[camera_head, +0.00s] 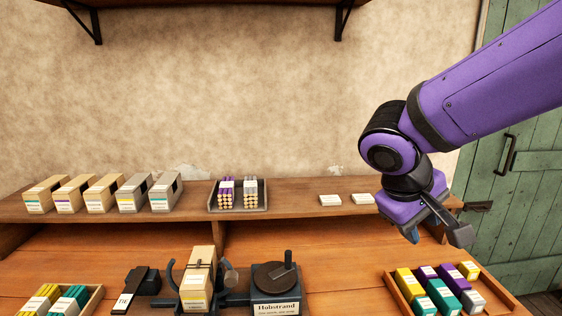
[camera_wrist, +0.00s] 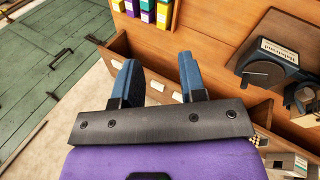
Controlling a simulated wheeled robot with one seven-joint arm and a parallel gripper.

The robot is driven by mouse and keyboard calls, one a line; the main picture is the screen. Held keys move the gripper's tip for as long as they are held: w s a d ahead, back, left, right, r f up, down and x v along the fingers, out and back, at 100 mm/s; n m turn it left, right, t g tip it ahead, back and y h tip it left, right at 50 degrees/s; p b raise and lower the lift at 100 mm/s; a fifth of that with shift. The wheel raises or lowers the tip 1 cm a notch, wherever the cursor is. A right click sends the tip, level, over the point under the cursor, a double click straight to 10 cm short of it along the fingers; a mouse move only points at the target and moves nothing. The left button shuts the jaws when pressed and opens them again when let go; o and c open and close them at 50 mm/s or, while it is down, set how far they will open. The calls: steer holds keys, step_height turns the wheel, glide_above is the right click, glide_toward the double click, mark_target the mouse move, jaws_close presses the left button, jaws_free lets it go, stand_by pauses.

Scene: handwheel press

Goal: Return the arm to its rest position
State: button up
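My arm reaches in from the upper right of the head view, with its purple links bent down at the wrist. My gripper (camera_head: 413,236) hangs at the right end of the shelf, above the right tray. In the wrist view, its two blue fingers (camera_wrist: 158,62) stand apart with nothing between them. In the head view the fingers are mostly hidden behind the wrist.
A raised shelf (camera_head: 300,195) holds cartons (camera_head: 103,193), a tray of rolls (camera_head: 238,194) and white cards (camera_head: 330,199). On the bench are the handwheel press (camera_head: 275,283), an upright box (camera_head: 198,278), and a tray of coloured boxes (camera_head: 396,291). A green door (camera_head: 520,190) stands right.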

steer(key=s+d+r+m+t+y, duration=0.2)
steer(key=s+d+r+m+y, duration=0.2)
steer(key=s, duration=0.7)
steer(key=d+r+y, duration=0.1)
steer(key=d+r, duration=0.1)
steer(key=d, duration=0.1)
steer(key=shift+d+t, duration=0.4)
steer(key=shift+r, duration=0.1)
